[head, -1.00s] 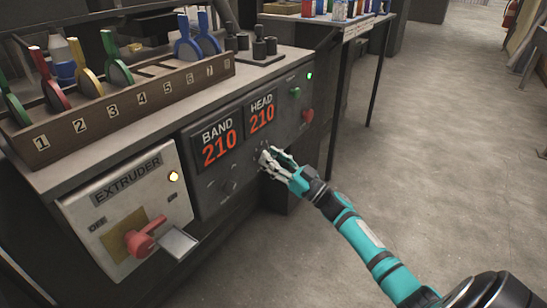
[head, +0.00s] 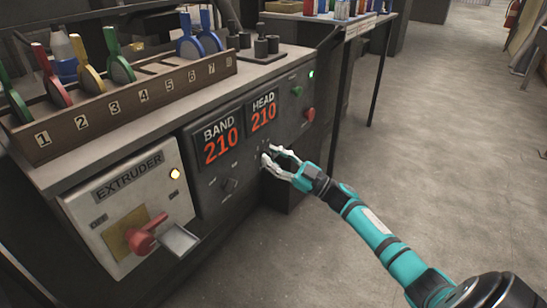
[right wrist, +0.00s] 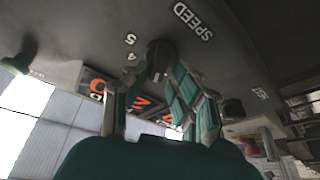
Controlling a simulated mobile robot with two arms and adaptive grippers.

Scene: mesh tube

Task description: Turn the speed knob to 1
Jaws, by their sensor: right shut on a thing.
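The speed knob (right wrist: 159,52) is a small dark round knob on the grey control panel. The word SPEED and the digits 4 and 5 show beside it in the right wrist view. My right gripper (right wrist: 166,73) is shut on the knob, with a finger on either side of it. In the head view my right gripper (head: 270,155) reaches the panel from the right, just below the HEAD display. There the fingers largely hide the knob. I cannot read which digit the knob points to. My left gripper is not in view.
Another dark knob (head: 230,185) sits left of the gripper, below the BAND display (head: 221,141). A red button (head: 310,114) and a green button (head: 296,91) lie up and right. The extruder box (head: 130,205) with its red switch stands left. Floor at right is clear.

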